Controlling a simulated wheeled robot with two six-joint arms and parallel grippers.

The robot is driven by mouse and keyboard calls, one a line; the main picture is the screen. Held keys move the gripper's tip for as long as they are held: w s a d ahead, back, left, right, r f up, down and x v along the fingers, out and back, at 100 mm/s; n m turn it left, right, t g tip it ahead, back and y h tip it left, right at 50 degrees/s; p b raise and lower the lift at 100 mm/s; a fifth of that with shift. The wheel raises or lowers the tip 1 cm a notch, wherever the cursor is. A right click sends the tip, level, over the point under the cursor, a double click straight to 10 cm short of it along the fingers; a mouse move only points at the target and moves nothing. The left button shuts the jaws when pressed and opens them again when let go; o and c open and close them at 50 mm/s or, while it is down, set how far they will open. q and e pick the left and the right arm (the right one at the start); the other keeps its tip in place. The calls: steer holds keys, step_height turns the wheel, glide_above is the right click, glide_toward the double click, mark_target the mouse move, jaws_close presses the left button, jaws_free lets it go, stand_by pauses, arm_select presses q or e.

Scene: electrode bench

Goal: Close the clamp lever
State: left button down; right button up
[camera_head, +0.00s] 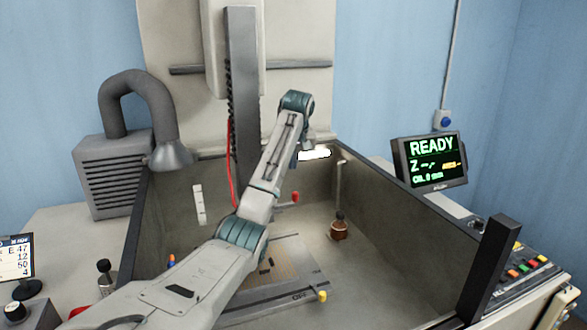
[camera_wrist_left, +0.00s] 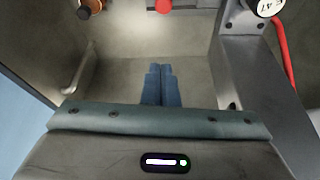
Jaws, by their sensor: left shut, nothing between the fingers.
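A lever with a red knob (camera_head: 295,197) stands inside the grey tank, beside the vertical column. A red knob (camera_wrist_left: 164,6) also shows at the top edge of the left wrist view. A yellow knob (camera_head: 322,296) sits at the front right of the flat plate (camera_head: 300,255) on the tank floor. I cannot tell for sure which is the clamp lever. My left arm reaches across the tank; its gripper (camera_head: 309,142) hangs near the back wall, above and behind the red knob. In the left wrist view the blue fingers (camera_wrist_left: 161,84) are together and empty, apart from the red knob.
The grey tank walls (camera_head: 400,245) surround the work area. A red cable (camera_head: 231,165) runs beside the column (camera_head: 243,100). A READY screen (camera_head: 432,160) stands outside at the right. The tank's right floor is mostly clear.

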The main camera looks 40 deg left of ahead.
arm_select(q)
step_height(320, 180, down, 8)
steer(key=d+p, duration=0.1)
steer(key=p, duration=0.5)
steer(key=shift+s+r, duration=0.25)
steer(key=shift+s, duration=0.1)
steer(key=shift+a, duration=0.1)
